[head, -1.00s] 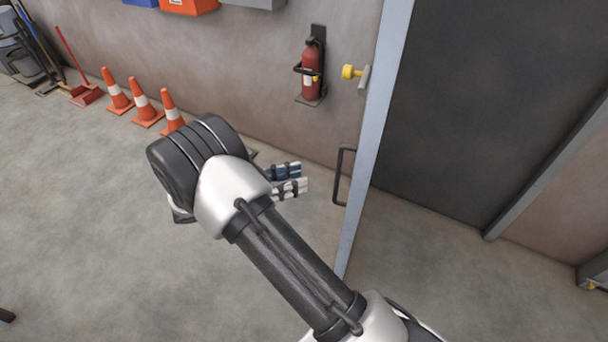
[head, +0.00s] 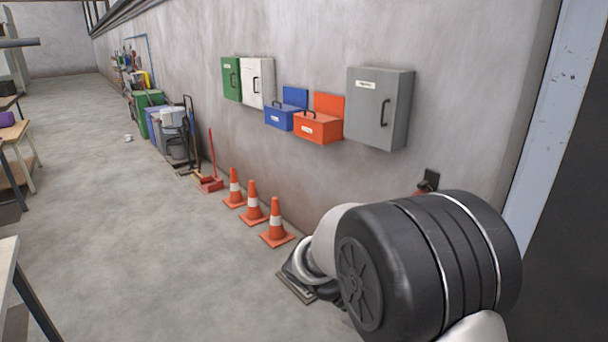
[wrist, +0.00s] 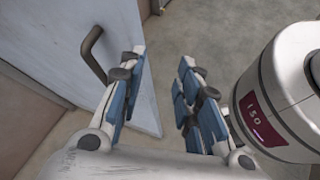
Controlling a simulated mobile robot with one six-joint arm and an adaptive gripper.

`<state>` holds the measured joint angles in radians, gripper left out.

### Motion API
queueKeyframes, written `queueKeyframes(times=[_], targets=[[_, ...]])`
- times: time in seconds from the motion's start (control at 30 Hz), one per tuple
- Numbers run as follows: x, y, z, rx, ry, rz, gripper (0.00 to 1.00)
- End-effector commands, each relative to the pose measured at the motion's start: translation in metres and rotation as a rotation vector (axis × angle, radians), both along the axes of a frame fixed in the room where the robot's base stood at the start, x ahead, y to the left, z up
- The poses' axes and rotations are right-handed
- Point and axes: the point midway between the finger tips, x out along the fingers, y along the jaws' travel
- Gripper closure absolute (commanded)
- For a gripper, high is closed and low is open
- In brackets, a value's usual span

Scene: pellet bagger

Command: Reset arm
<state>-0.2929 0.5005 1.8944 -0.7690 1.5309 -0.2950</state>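My gripper (wrist: 158,92) shows in the wrist view with its two blue-padded fingers spread apart and nothing between them. The grey-white door (wrist: 60,65) with its dark bar handle (wrist: 92,52) is just left of the fingers in that view. I cannot tell from this view how near the left finger is to the handle. In the head view my arm fills the lower right and the fingers are hidden behind it.
Orange cones (head: 253,206) stand along the wall. Above them hang a blue toolbox (head: 281,117), an orange toolbox (head: 318,127) and a grey cabinet (head: 378,108). Tables (head: 14,132) line the left. The floor (head: 150,240) between is clear.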

Motion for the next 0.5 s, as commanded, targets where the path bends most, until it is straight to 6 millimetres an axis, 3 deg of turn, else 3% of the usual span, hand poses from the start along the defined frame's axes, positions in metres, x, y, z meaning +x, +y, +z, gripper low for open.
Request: queueKeyframes(times=[0.03, 0.23, 0.5], targets=[[-0.014, -0.002, 0.012, 0.061, -0.068, -0.046, 0.69], [-0.065, 0.005, 0.035, 0.302, -0.330, -0.229, 0.69], [-0.121, 0.033, 0.055, 0.609, -0.713, -0.474, 0.69]])
